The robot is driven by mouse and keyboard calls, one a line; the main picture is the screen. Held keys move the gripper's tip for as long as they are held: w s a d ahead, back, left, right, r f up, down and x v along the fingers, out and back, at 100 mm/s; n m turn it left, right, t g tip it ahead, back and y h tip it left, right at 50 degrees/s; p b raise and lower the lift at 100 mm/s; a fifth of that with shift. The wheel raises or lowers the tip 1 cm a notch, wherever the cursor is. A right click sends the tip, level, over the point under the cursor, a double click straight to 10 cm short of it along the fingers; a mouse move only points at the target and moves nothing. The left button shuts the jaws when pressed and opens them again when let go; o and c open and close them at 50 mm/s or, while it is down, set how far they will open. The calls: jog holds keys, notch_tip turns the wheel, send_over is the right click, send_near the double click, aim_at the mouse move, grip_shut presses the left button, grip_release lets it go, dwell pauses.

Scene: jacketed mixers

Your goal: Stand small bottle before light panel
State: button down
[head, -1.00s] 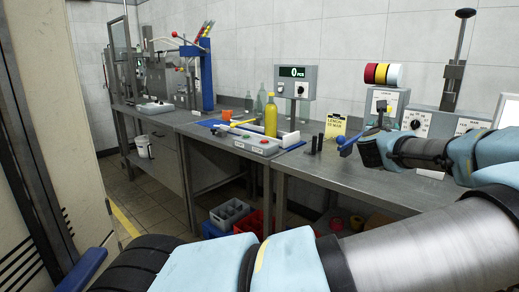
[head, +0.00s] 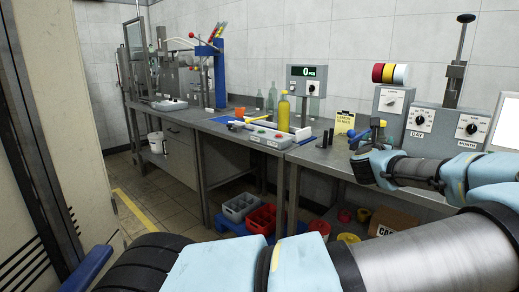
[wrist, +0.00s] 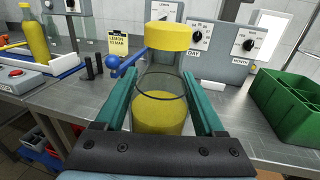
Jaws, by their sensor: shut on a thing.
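My gripper's teal fingers (wrist: 165,106) are shut on a clear small bottle (wrist: 160,82) in the wrist view. The bottle has yellow contents low down and a yellow cap above. It appears roughly upright. In the head view my gripper (head: 358,160) is over the right bench, and the bottle cannot be made out there. The light panel (head: 507,124) is the bright white face at the head view's right edge, right of the MONTH dial. A bright white patch at the top right of the wrist view may be part of it.
A dial box (head: 437,122) and a green crate (wrist: 290,105) stand on the right bench. A blue-knobbed lever (wrist: 122,64), dark posts (wrist: 92,67) and a lemon sign (wrist: 118,42) are left of my gripper. A tall yellow bottle (head: 283,112) stands farther left.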

jog(key=w+a+f+n+t+y+p, duration=0.1)
jog(key=a+f+n+t+y, duration=0.2)
jog(key=a+f, duration=1.95)
jog(key=s+a+f+n+y, duration=0.1)
jog(key=s+a+f+y, duration=0.1)
jog(key=s+a, duration=0.2)
jog(key=s+a+f+n+y+p, duration=0.1)
jog(key=s+a, duration=0.3)
jog(key=a, duration=0.7)
jog(key=s+a+f+n+y, duration=0.1)
jog(key=s+a+f+y, duration=0.2)
jog(key=a, duration=0.5)
jog(key=shift+s+a+f, duration=0.2)
jog(key=shift+s+f, duration=0.25)
jog(key=shift+s, duration=0.45)
